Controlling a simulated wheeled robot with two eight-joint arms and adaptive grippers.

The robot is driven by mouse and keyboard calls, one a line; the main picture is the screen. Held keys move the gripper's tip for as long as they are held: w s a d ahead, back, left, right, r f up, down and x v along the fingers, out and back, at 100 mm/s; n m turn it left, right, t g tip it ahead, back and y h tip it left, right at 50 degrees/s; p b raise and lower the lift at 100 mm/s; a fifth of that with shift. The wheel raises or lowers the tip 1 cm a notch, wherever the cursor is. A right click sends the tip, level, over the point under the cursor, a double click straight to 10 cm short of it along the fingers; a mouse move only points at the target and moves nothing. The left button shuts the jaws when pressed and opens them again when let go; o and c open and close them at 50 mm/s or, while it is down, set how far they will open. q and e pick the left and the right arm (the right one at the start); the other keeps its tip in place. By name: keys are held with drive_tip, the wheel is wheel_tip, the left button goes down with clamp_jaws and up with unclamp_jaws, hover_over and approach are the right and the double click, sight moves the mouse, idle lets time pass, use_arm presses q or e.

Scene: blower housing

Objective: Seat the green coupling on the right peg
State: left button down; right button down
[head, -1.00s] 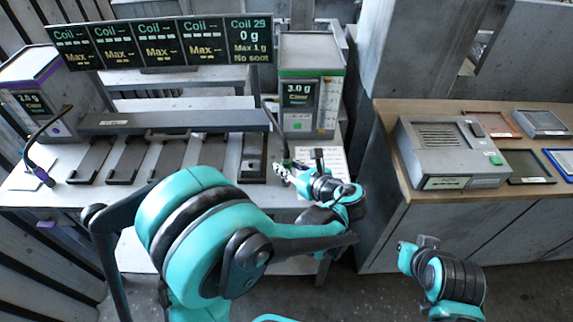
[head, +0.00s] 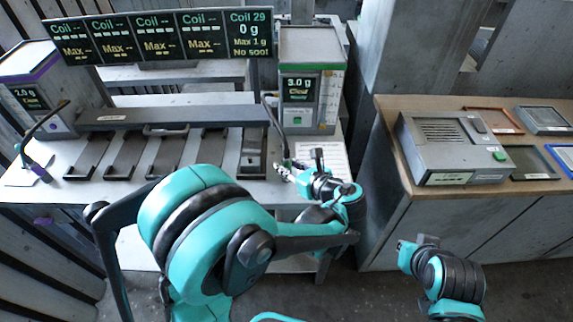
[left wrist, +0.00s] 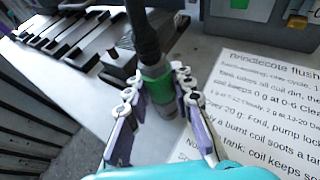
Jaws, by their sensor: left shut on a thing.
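The green coupling (left wrist: 158,86) is on the end of a dark hose (left wrist: 146,35). My left gripper (left wrist: 157,97) is shut on it, one finger on each side, with the hose rising away from the fingers. In the head view my left gripper (head: 284,171) is at the bench front, below the green-banded 3.0 g tank (head: 308,95). The coupling is small and partly hidden there. I cannot make out the right peg in either view.
A printed sheet (left wrist: 262,110) lies right of the coupling. Several dark coil trays (head: 130,155) line the bench to the left. A purple coupling (head: 38,171) on another hose is at the far left. A grey box (head: 450,148) stands on the wooden counter at right.

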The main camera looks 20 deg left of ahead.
use_arm(q)
drive_tip(key=shift+f+b, duration=0.4)
drive_tip(key=shift+f, duration=0.1)
drive_tip(key=c, duration=1.2)
unclamp_jaws()
drive_tip(key=v, duration=0.7)
drive_tip(key=shift+s+d+r, duration=0.2)
